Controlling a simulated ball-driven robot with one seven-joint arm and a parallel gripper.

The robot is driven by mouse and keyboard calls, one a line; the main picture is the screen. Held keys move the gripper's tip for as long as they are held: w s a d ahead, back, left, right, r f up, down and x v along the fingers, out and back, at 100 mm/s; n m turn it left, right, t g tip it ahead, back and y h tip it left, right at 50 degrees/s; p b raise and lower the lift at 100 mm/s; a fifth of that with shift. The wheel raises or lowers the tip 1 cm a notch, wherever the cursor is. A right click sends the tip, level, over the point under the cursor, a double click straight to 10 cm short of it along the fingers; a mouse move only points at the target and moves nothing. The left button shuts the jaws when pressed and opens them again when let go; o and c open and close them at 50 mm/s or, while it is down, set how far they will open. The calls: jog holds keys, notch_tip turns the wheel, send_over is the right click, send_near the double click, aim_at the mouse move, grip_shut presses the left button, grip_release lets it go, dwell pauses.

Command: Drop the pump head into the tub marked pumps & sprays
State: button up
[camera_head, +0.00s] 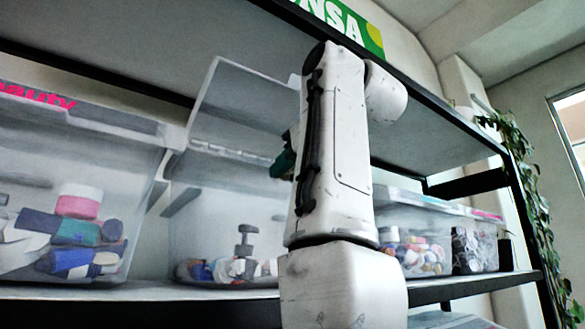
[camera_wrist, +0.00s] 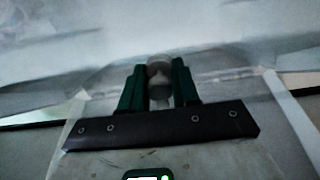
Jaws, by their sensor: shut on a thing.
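My gripper (camera_wrist: 158,72) is shut on the pump head (camera_wrist: 160,84), a small pale and brownish piece between the green fingers in the wrist view. In the head view only a bit of the green gripper (camera_head: 283,163) shows past my arm, and the pump head is hidden. Behind it stands a clear tub (camera_head: 205,225) with its lid (camera_head: 232,100) raised. Several bottles and a grey pump-like piece (camera_head: 246,240) lie in it. No pumps & sprays label can be read, so I cannot tell whether this is that tub.
A clear tub with pink lettering ending in "AUTY" (camera_head: 45,98) stands at the left, holding several bottles and jars. Smaller filled tubs (camera_head: 415,245) stand at the right. A dark-edged shelf (camera_head: 450,145) runs above. A plant (camera_head: 535,210) hangs at the far right.

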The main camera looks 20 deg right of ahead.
jog(key=o, duration=1.1)
jog(key=b+v, duration=0.4)
jog(key=v, duration=0.6)
jog(key=shift+s+d+r, duration=0.15)
jog(key=shift+s, duration=0.2)
